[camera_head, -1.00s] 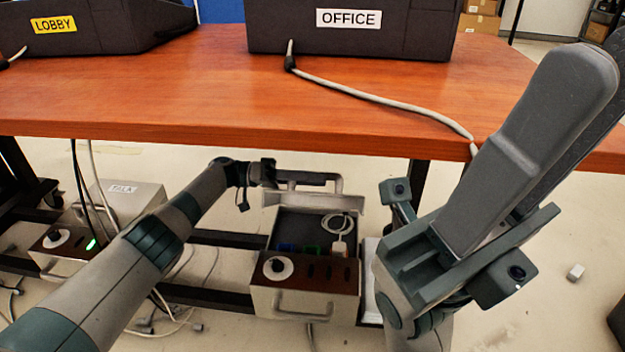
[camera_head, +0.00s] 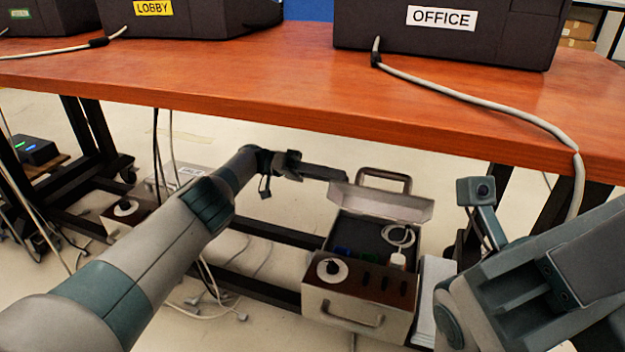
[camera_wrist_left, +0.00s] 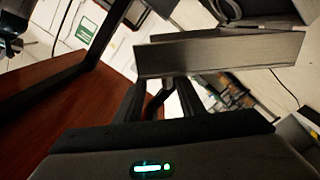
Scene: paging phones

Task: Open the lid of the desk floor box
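The desk floor box (camera_head: 355,298), pale grey with a brown front panel and a handle, stands on the floor below the table edge. Its lid (camera_head: 385,205) is raised at the back, with a grey handle above it. The dark interior shows a coiled white cable (camera_head: 398,237). My left gripper (camera_head: 335,173) reaches the lid's left end. In the left wrist view my left gripper's fingers (camera_wrist_left: 158,100) are apart, and the pale lid (camera_wrist_left: 220,53) is just beyond them; contact is unclear. My right gripper (camera_head: 585,265) is at lower right, its fingertips cut off.
The wooden table (camera_head: 250,90) spans above the box and carries the OFFICE phone (camera_head: 450,35) and the LOBBY phone (camera_head: 190,15). A grey cable (camera_head: 470,98) hangs over its right edge. Another floor box (camera_head: 125,210) is at left, partly behind my left arm. Loose cables lie nearby.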

